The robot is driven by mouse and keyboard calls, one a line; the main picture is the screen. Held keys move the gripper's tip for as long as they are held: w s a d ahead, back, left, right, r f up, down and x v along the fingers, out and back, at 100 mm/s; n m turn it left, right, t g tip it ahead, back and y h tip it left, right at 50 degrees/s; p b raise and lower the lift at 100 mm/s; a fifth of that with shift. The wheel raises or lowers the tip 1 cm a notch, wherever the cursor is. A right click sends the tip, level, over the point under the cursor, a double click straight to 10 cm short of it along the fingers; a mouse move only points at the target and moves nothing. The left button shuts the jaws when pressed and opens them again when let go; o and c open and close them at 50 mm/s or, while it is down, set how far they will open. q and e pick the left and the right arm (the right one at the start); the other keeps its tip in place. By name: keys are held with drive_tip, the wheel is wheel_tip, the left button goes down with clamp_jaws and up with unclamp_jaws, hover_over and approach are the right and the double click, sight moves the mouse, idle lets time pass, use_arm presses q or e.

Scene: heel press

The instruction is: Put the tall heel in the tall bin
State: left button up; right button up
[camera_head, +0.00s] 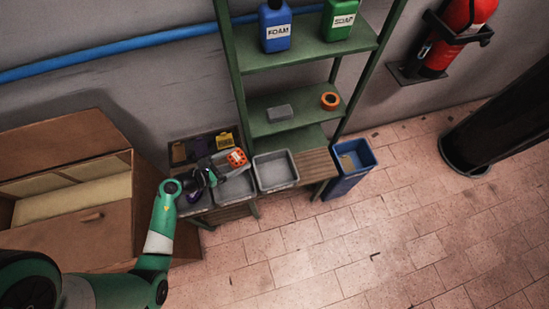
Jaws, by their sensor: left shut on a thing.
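My left gripper (207,175) is over the left end of the low bench, near the left grey bin. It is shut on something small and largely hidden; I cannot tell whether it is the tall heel. A dark purple patch (193,196) shows just below the gripper. Two open grey bins stand on the bench, the left one (238,190) partly covered by the gripper and the middle one (274,171) looking empty. A taller blue bin (351,170) stands at the bench's right end. No bin label is readable. My right gripper is not in view.
An orange-topped thing (237,157) sits behind the left grey bin. A green shelf (305,52) with FOAM and SOAP bottles rises behind the bench. A large cardboard box (85,225) stands left of it. Free tiled floor (340,245) lies in front.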

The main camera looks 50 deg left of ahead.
use_arm(q)
drive_tip(key=w+d+f+b, duration=0.2)
drive_tip(key=w+f+b, duration=0.6)
drive_tip(key=w, duration=0.4)
drive_tip(key=shift+w+d+f, duration=0.3)
drive_tip(key=shift+d+f, duration=0.05)
drive_tip(key=shift+w+f+b, duration=0.15)
drive_tip(key=shift+f+b, duration=1)
drive_tip(key=shift+f, duration=0.15)
drive_tip(key=shift+w+f+b, duration=0.15)
drive_tip(key=shift+f+b, duration=1)
drive_tip(key=shift+f, duration=0.15)
drive_tip(key=o, duration=1.3)
drive_tip(key=shift+o, duration=0.2)
